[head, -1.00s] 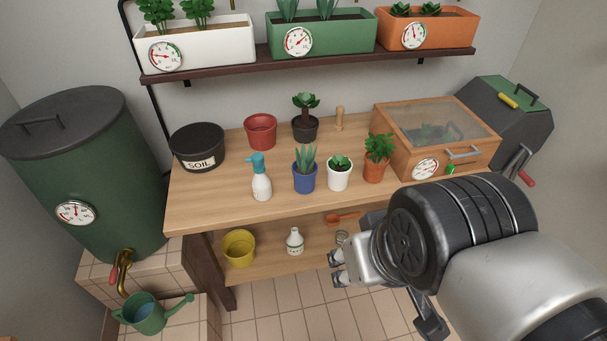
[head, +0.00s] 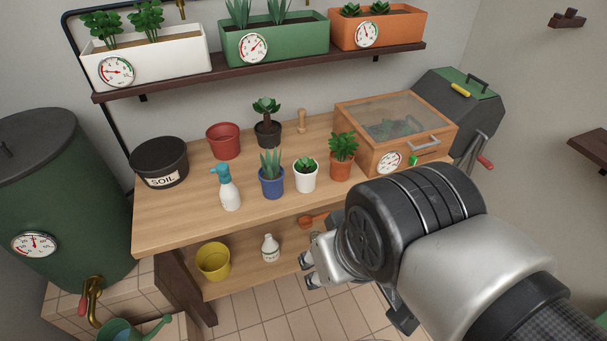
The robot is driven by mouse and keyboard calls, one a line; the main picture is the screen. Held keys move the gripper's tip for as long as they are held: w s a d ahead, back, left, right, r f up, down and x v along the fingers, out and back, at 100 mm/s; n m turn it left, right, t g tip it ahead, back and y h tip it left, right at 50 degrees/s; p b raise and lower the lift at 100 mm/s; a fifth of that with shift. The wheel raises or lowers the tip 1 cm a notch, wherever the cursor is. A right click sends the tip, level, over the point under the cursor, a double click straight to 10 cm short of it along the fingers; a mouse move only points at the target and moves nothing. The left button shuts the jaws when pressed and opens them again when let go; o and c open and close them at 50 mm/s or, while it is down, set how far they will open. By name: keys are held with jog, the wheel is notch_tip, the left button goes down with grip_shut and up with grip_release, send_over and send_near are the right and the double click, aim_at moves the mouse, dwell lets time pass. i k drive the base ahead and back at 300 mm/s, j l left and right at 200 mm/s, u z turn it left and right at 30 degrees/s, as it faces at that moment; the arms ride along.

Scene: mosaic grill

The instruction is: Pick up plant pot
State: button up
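Several pots stand on the wooden table: an empty red pot (head: 223,142), a black pot (head: 268,134) with a dark plant, a blue pot (head: 272,184) with a spiky plant, a white pot (head: 305,178) with a small succulent and a terracotta pot (head: 341,166) with a leafy plant. A yellow pot (head: 213,262) stands on the lower shelf. The task does not say which pot is meant. My gripper (head: 306,270) is in front of the lower shelf, right of the yellow pot and apart from it. Its fingers look parted, with nothing seen between them.
A spray bottle (head: 229,189), a soil tub (head: 159,164) and a glazed wooden box (head: 396,132) share the table (head: 185,213). A white bottle (head: 270,249) is on the lower shelf. Planters line the wall shelf (head: 270,67). A green barrel (head: 70,210) stands left.

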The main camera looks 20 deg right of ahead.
aim_at(305, 169)
jog(key=i+l, duration=0.5)
jog(key=l, duration=0.15)
jog(key=i+l, duration=0.55)
jog(key=l+u, duration=0.05)
jog(key=l, duration=0.05)
